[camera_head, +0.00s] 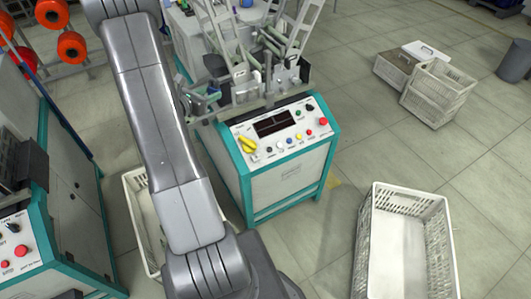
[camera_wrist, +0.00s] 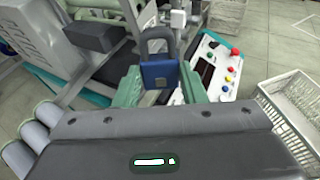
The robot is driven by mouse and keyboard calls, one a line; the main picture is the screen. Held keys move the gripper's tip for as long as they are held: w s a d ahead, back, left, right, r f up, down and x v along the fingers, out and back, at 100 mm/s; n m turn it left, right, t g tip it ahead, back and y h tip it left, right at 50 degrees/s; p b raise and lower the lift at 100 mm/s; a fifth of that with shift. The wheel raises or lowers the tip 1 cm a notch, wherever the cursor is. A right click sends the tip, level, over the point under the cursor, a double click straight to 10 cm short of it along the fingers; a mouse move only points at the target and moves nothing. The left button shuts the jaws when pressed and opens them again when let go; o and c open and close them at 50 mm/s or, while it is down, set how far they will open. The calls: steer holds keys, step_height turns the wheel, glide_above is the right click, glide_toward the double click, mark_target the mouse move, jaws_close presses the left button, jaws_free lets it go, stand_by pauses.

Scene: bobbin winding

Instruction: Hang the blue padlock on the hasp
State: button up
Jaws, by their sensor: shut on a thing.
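The blue padlock (camera_wrist: 160,76) is upright between the green fingertips of my gripper (camera_wrist: 160,87) in the wrist view. Its dark shackle stands up above the blue body, away from my gripper. My gripper is shut on the body, one finger on each side. The shackle overlaps the machine behind it in the picture; I cannot tell how far apart they are. In the head view my grey arm covers part of the left side, and I cannot make out the padlock surely there. I cannot pick out the hasp in either view.
The winding machine's teal and white control cabinet (camera_head: 290,178) stands in the middle, with a yellow rotary handle (camera_head: 247,144) and several coloured buttons on its panel. A white crate (camera_head: 367,240) stands at the lower right. More crates (camera_head: 438,92) stand farther back. Floor between is clear.

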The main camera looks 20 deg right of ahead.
steer(key=s+d+f+m+g+y+b, duration=0.2)
steer(key=s+d+f+m+g+y, duration=0.25)
steer(key=s+d+m+g, duration=0.5)
steer(key=s+d+f+m+g+y+b, duration=0.2)
steer(key=s+d+f+m+g+y, duration=0.25)
steer(key=m+g, duration=0.6)
steer(key=s+d+f+m+t+y+b, duration=0.15)
steer(key=s+m+t+y, duration=0.25)
steer(key=m+y, duration=0.4)
steer(key=m+t+h+b, duration=0.45)
steer(key=m+t, duration=0.75)
steer(key=m, duration=2)
glide_toward(256, 157)
steer(key=s, duration=0.3)
steer(key=shift+s+d+r+b, duration=0.3)
steer(key=shift+d+r+b, duration=0.05)
steer(key=shift+d+b, duration=0.05)
steer(key=b+x, duration=0.2)
steer(key=x, duration=0.4)
steer(key=shift+w+f+b, duration=0.25)
steer(key=shift+w+b, duration=0.05)
steer(key=shift+w, duration=0.1)
